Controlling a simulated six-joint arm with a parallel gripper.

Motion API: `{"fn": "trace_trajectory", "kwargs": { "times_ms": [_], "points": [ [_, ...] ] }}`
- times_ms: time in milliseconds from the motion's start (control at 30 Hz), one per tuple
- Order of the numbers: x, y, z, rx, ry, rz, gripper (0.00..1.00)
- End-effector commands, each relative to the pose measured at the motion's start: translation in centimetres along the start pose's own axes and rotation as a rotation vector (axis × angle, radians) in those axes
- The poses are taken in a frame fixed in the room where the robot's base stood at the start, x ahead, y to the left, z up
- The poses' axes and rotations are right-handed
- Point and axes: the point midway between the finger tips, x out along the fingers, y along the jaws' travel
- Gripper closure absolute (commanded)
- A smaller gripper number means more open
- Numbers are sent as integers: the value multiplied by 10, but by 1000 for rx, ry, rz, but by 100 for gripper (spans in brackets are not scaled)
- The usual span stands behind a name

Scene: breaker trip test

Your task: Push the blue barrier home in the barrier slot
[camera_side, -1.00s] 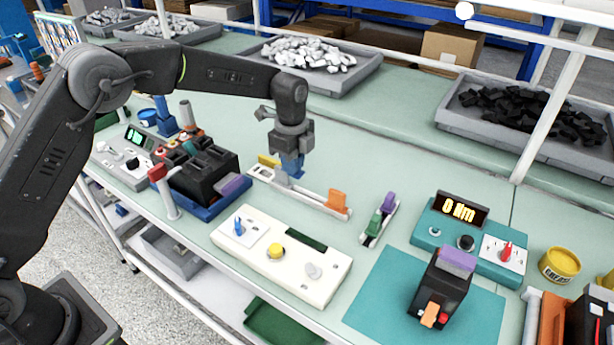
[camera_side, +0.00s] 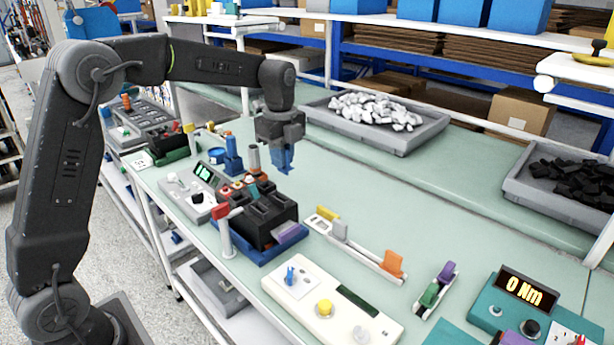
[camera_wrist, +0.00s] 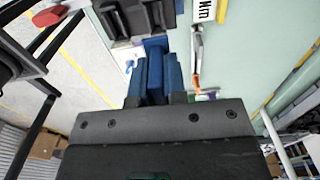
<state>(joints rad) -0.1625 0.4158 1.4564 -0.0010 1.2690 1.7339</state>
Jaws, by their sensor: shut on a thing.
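My gripper (camera_side: 282,165) is in the air behind the black breaker block, shut on the blue barrier (camera_side: 281,153). The blue of the barrier and fingers is hard to separate in the side view. In the wrist view blue pieces (camera_wrist: 154,70) stick out beyond the gripper body, with the black block ahead of them. The black breaker block (camera_side: 250,222) has slot-like gaps and sits in a blue tray (camera_side: 262,256) on the bench. I cannot tell which gap is the barrier slot. The barrier is clear of the block and bench.
A pale rail (camera_side: 352,247) holds yellow, grey and orange pieces. A white switch panel (camera_side: 330,305) and a teal torque meter (camera_side: 500,308) lie to the right. A blue post (camera_side: 232,155) stands behind the block. Open bench lies behind the rail.

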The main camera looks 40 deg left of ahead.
Motion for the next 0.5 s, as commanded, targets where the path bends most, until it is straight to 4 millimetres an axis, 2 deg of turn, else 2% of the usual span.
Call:
{"fn": "trace_trajectory", "kwargs": {
  "times_ms": [133, 500],
  "points": [
    [-7, 6, 7, 0, 0, 0, 100],
    [-4, 6, 7, 0, 1, 2, 100]
  ]
}}
